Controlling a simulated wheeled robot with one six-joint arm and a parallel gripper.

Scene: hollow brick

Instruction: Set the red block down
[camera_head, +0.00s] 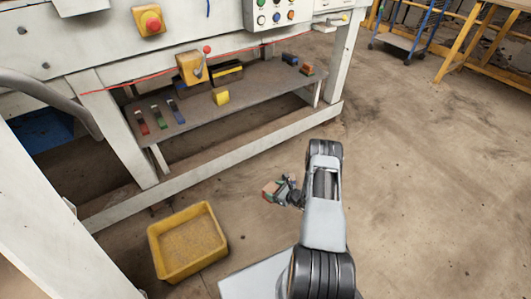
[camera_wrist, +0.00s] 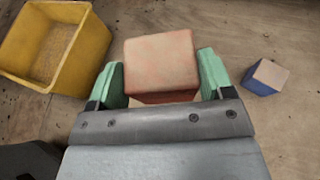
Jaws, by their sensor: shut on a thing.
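The red block (camera_wrist: 160,58) is between the green fingers of my gripper (camera_wrist: 162,82) in the wrist view, with a finger against each side. Its pale reddish top faces the camera. In the head view my gripper (camera_head: 284,190) holds the red block (camera_head: 270,190) out over the concrete floor, to the left of my arm. My gripper is shut on it. The gap between the block's underside and the floor cannot be judged.
A yellow bin (camera_head: 194,267) stands on the floor at lower left; it also shows in the wrist view (camera_wrist: 22,79). A small blue block (camera_wrist: 262,84) lies right of my gripper. A low grey shelf (camera_head: 195,124) under the white bench holds several coloured pieces. Floor at right is clear.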

